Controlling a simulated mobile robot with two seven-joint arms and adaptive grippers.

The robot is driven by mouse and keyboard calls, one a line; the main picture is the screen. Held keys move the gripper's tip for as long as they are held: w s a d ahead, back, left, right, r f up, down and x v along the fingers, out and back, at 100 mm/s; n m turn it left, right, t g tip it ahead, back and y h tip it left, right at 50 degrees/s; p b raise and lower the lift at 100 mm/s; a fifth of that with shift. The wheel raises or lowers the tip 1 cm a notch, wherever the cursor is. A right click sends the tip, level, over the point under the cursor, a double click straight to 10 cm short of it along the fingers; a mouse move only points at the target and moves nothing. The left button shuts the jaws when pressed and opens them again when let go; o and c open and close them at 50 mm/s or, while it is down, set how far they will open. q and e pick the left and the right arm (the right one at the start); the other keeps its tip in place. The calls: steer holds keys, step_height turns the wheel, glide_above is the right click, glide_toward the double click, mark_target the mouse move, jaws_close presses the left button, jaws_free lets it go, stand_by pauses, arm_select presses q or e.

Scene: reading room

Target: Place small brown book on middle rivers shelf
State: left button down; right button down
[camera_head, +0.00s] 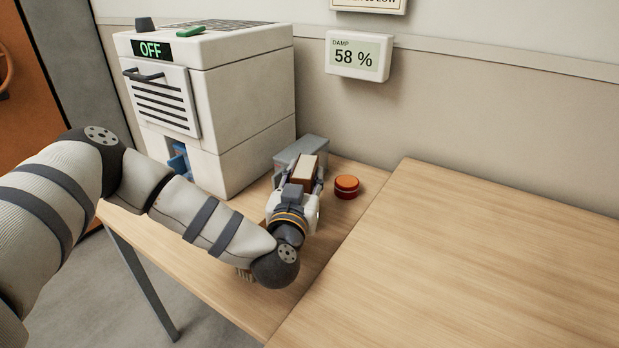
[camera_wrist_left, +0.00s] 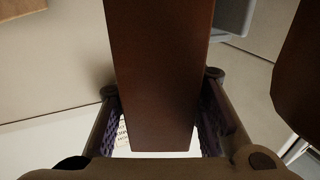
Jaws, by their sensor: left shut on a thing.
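The small brown book (camera_head: 307,168) is between the fingers of my left gripper (camera_head: 304,178), over the back of the left wooden table, just right of the white machine. Its top edge shows in the head view. In the left wrist view the brown book (camera_wrist_left: 155,70) stands between the two fingers, and my left gripper (camera_wrist_left: 160,90) is shut on it. I cannot tell whether the book's lower end touches anything. No rivers shelf shows in either view. My right gripper is not in view.
A white machine (camera_head: 235,95) reading OFF stands left of the gripper. A grey box (camera_head: 312,146) is just behind the book. A round red-orange object (camera_head: 346,186) sits to its right. A wall display (camera_head: 357,57) reads DAMP 58 %. The right table (camera_head: 470,260) is clear.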

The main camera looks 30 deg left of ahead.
arm_select(q)
steer(key=shift+s+r, duration=0.1)
steer(key=shift+s, duration=0.15)
steer(key=c, duration=1.5)
jaws_free()
steer(key=shift+w, duration=0.1)
steer(key=o, duration=0.4)
